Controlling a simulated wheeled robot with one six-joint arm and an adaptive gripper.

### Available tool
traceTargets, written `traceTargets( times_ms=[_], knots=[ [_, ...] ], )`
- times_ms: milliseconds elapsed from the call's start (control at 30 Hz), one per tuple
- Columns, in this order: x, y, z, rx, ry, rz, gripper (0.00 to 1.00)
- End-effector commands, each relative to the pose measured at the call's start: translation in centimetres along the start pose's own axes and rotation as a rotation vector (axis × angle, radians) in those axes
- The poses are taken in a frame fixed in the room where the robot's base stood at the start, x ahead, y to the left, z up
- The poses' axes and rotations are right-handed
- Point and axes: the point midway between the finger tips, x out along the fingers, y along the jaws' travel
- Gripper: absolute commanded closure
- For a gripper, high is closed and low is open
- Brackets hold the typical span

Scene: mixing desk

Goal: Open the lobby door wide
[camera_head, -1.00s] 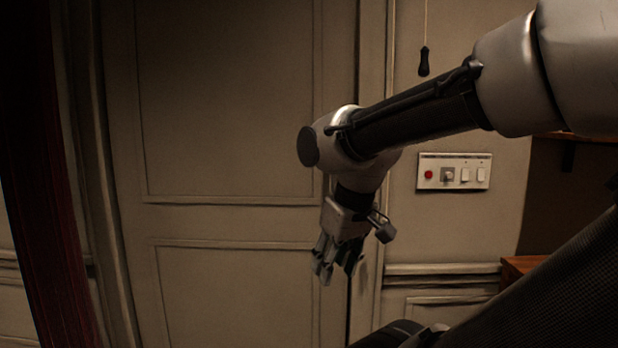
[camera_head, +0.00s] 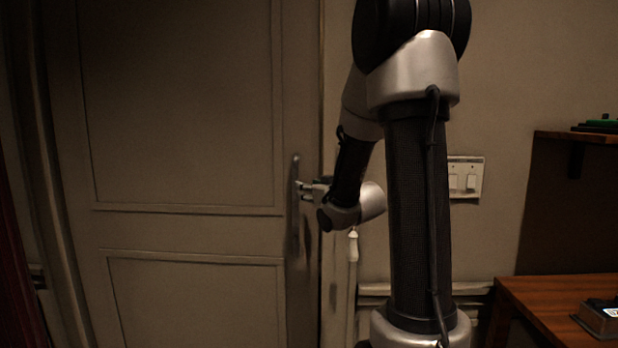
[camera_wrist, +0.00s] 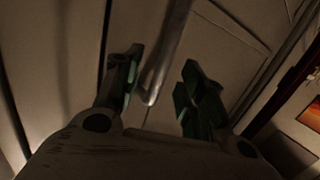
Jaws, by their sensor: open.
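The lobby door (camera_head: 185,235) is a beige panelled door in the left half of the head view. It looks shut, its right edge against the frame. A grey vertical bar handle (camera_head: 295,225) is mounted near that right edge. My gripper (camera_head: 301,187) reaches the handle from the right, at its upper part. In the wrist view, my gripper's (camera_wrist: 160,88) two green-padded fingers are spread apart. The handle (camera_wrist: 166,55) runs down between them, nearer the left finger, with its rounded end showing. I cannot tell whether a finger touches it.
A wall switch plate (camera_head: 466,177) is partly behind my arm. A light pull-cord knob (camera_head: 353,247) hangs beside the door frame. A wooden desk (camera_head: 555,310) stands at lower right, with a shelf (camera_head: 585,137) above. A dark red curtain (camera_head: 15,270) edges the left.

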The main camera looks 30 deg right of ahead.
Motion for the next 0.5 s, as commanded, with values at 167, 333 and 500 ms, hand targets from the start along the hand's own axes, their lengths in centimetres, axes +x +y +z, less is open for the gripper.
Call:
traceTargets(
  times_ms=[167, 333, 500],
  knots=[
    [0.5, -0.5, -2.2, 0.015, 0.092, -0.021, 0.59],
    [3.0, -0.6, -2.4, 0.018, 0.091, -0.022, 0.59],
    [5.8, -0.6, -2.7, 0.017, 0.091, -0.020, 0.59]
  ],
)
